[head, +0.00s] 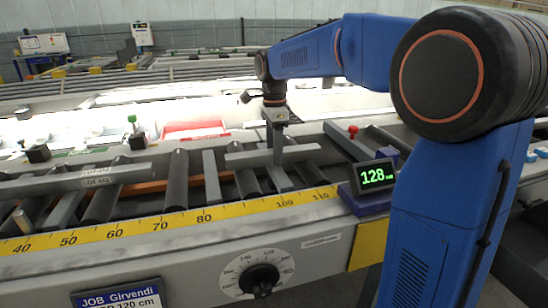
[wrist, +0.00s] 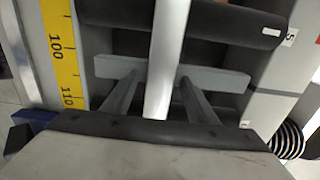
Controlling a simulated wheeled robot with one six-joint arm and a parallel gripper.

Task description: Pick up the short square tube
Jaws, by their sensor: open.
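The short square tube (head: 245,159) is a plain pale grey bar lying lengthwise across the rollers, parallel to the yellow ruler. My gripper (head: 278,158) points down over the tube's middle in the head view and hides part of it. In the wrist view, the tube (wrist: 167,45) runs from the top edge down between the two fingers of my gripper (wrist: 160,84). The fingers are open, with a visible gap on each side of the tube. The tube's near end is hidden by my gripper's body.
A longer labelled grey tube (head: 85,180) lies to the left on the rollers. The yellow ruler (head: 165,222) runs along the front edge. A display (head: 376,175) reading 128 stands to the right. A red tray (head: 195,130) lies behind. A dark roller (wrist: 225,22) crosses beneath the tube.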

